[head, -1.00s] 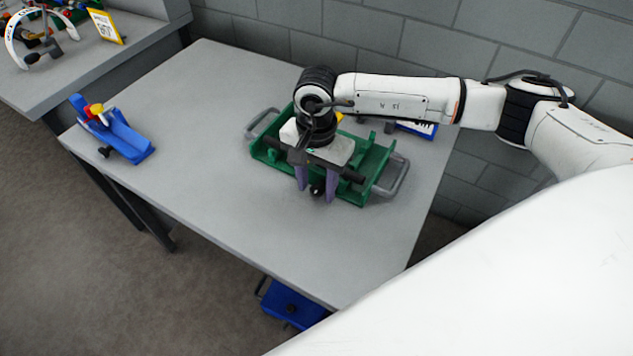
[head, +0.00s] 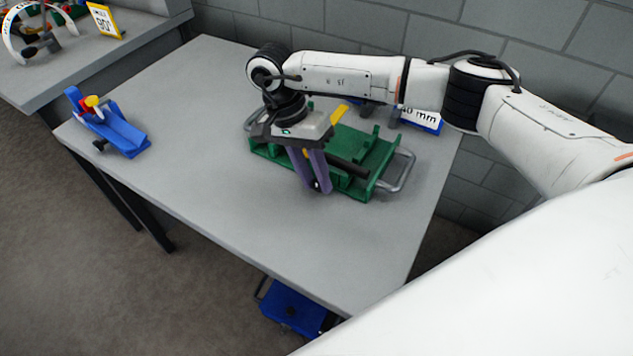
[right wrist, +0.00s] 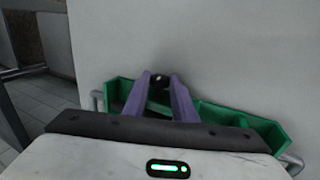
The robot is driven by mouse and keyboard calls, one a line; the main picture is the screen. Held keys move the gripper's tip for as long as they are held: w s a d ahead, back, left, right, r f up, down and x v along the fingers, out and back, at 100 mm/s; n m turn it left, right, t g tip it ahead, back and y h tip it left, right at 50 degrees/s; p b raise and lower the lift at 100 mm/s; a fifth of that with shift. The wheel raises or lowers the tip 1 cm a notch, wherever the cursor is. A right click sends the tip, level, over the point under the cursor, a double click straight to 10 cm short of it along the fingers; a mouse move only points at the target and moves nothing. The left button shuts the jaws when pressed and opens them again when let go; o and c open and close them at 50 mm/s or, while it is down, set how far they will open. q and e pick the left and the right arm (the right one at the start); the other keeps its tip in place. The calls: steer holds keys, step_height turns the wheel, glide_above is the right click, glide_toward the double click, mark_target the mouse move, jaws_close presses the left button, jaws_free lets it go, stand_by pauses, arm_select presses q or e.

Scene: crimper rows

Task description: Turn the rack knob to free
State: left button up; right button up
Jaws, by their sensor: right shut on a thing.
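The green rack (head: 375,180) lies on the grey table, with a grey handle at its right end. My right gripper (head: 317,187) is at the front side of the rack, its purple fingers pointing down and tilted. The fingers are shut on the small dark rack knob (head: 316,184), which is mostly hidden between them. In the right wrist view the knob (right wrist: 159,79) shows dark between the purple fingertips, in front of the green rack (right wrist: 222,113). The knob's setting cannot be read. My left gripper is out of view.
A blue holder (head: 122,135) with a dark knob and red and yellow parts stands at the table's left edge. A blue-edged sign reading 40 mm (head: 420,120) stands behind the rack. A blue box (head: 290,308) is below the table. The table front is clear.

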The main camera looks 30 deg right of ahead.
steer(key=o, duration=1)
steer(key=shift+r, duration=0.1)
steer(key=b+v, duration=0.1)
steer(key=v, duration=0.9)
steer(key=shift+w+a, duration=0.1)
steer(key=shift+w, duration=0.1)
